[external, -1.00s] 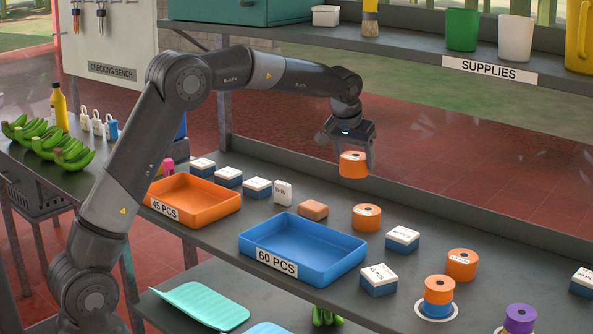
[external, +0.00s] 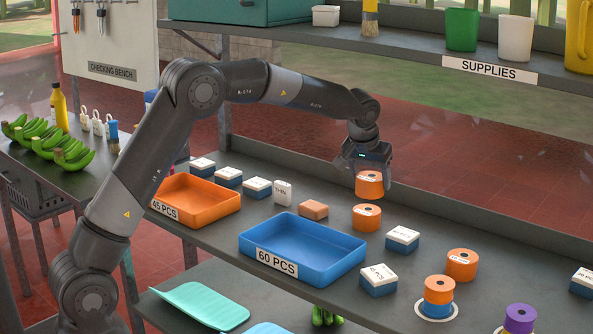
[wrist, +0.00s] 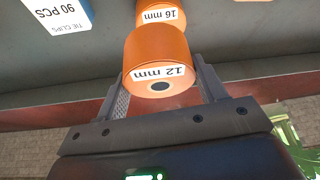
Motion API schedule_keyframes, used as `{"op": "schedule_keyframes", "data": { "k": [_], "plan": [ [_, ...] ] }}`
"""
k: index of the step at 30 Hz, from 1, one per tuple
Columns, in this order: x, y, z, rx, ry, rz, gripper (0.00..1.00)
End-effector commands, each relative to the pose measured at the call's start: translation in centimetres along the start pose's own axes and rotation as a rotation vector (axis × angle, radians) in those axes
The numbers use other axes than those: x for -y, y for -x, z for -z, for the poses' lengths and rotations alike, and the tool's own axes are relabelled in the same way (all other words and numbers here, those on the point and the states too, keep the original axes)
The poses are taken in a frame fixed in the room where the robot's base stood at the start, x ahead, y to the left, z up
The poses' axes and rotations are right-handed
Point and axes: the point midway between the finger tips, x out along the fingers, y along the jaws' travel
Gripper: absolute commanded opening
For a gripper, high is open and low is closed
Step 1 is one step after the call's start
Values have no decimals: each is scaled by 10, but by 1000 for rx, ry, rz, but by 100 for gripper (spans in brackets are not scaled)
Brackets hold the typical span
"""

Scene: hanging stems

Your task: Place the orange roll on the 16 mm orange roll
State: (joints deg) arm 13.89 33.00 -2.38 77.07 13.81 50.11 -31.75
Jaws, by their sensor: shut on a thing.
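My gripper (external: 367,172) is shut on an orange roll (external: 369,184) and holds it above the bench. In the wrist view the held roll (wrist: 158,58) carries a "12 mm" label and sits between the fingers (wrist: 164,88). Another orange roll, labelled "16 mm" (wrist: 160,16), shows beyond it, partly cut off by the frame edge. In the external view an orange roll standing on the bench (external: 366,218) is just below the held roll and appears to be the 16 mm one. Whether the two touch is unclear.
A blue tray (external: 258,265) and an orange tray (external: 224,212) lie to the left. White-topped blue boxes (external: 402,239) stand nearby. Another orange roll (external: 461,264), an orange-and-blue stack (external: 438,290) and a purple roll (external: 519,318) stand to the right. The supplies shelf (external: 410,60) runs behind.

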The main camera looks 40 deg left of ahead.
Motion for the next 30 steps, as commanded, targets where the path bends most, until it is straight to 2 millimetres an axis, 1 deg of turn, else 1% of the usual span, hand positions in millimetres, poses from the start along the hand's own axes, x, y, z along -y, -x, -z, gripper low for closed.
{"op": "schedule_keyframes", "data": {
  "k": [2,6,8,15,26,27,30],
  "plan": [
    [6,-8,5,0,2,-1,38],
    [10,-15,7,0,-1,-1,38],
    [10,-19,6,1,-1,-1,38],
    [10,-49,-7,2,-1,0,38],
    [9,-53,-8,0,-1,-1,38],
    [9,-53,-9,0,0,-1,66],
    [9,-53,-9,0,0,-1,74]
  ]
}}
